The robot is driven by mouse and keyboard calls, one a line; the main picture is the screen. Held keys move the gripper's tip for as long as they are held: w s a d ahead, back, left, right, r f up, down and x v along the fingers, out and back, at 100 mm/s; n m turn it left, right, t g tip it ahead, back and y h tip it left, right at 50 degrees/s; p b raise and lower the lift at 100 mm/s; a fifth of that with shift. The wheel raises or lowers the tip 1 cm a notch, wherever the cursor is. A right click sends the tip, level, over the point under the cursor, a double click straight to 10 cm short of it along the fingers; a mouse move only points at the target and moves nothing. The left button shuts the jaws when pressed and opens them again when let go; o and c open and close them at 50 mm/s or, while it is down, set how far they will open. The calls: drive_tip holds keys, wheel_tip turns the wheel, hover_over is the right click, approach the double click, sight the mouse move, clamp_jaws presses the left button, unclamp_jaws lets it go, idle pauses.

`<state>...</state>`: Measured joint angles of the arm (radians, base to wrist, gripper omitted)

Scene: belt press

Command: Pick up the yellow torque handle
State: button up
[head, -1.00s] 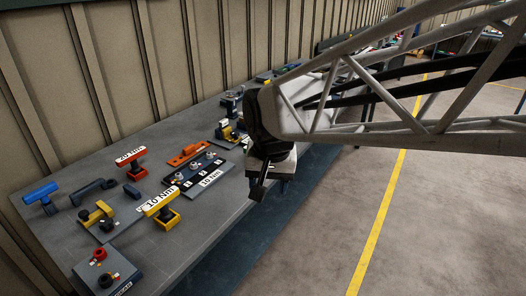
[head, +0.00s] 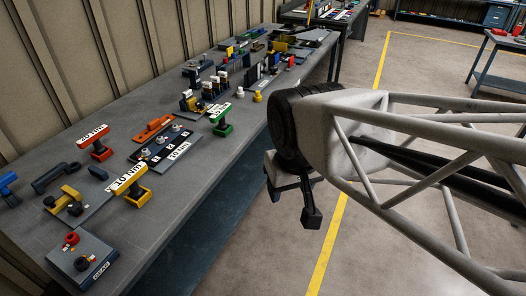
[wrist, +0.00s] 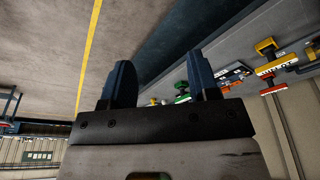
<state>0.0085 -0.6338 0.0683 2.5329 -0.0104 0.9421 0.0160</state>
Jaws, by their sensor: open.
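The yellow torque handle (head: 133,187) stands upright on the near part of the grey bench, with a white "10 Nm" label along its top. In the wrist view, a yellow T-shaped handle (wrist: 267,47) shows small at the upper right, upside down. My gripper (head: 297,195) hangs beyond the bench's front edge, over the floor, well to the right of the handle. In the wrist view my gripper's two dark fingers (wrist: 161,85) are spread apart with nothing between them.
A red "20 Nm" handle (head: 95,143), a green handle (head: 221,118) and a blue handle (head: 8,187) also stand on the bench (head: 185,208). A dark plate labelled "10 Nm" (head: 178,151) lies near the yellow one. A grey button box (head: 83,262) sits at the near edge.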

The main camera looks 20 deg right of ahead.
drive_tip(key=shift+o, duration=0.4)
drive_tip(key=shift+w, duration=0.1)
drive_tip(key=n+g, duration=0.3)
drive_tip(key=n, duration=2.4)
hover_over(134, 170)
wheel_tip(134, 170, down, 12)
drive_tip(key=shift+d+r, duration=0.1)
drive_tip(key=shift+r, duration=0.15)
drive_tip(key=shift+w+a+f, duration=0.1)
drive_tip(key=shift+a, duration=0.1)
